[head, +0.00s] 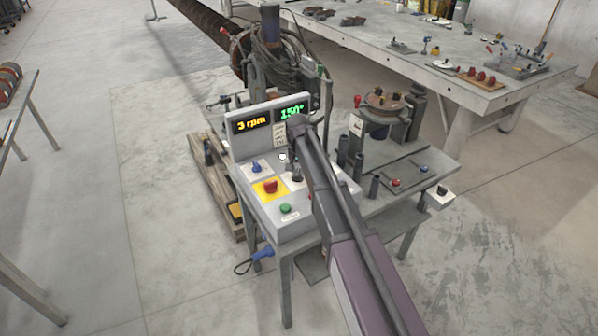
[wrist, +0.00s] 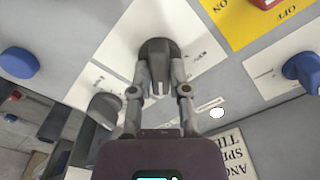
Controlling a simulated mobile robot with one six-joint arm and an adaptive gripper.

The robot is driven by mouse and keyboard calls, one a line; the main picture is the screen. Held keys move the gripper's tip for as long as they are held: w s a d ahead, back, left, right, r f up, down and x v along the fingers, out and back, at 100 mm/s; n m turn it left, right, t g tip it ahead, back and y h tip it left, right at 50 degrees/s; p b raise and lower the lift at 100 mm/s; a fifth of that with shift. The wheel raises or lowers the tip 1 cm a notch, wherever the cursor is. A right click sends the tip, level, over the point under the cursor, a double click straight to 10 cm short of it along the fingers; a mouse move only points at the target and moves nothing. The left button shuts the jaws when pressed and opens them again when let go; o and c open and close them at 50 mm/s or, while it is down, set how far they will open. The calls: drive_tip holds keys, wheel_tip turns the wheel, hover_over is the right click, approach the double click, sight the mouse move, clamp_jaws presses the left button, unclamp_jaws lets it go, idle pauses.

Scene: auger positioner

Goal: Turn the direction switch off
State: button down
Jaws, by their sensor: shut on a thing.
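The dark grey direction switch knob (wrist: 158,48) sits on a white label plate (wrist: 203,58) in the wrist view. Its printed letters are too small and blurred to read surely. My gripper (wrist: 158,88) is shut on this knob, with one finger on each side. In the head view the control box (head: 300,222) stands on the bench, and my arm hides part of it and most of my gripper.
A red knob (head: 270,186) on a yellow plate, a blue knob (head: 256,167) and a green button (head: 286,209) are close by. Displays read 3 rpm (head: 252,123) and 150° (head: 292,112). A round fixture (head: 386,104) stands to the right.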

drive_tip(key=n, duration=0.4)
drive_tip(key=shift+n, duration=2.1)
drive_tip(key=c, duration=0.6)
unclamp_jaws()
drive_tip(key=shift+r, duration=0.1)
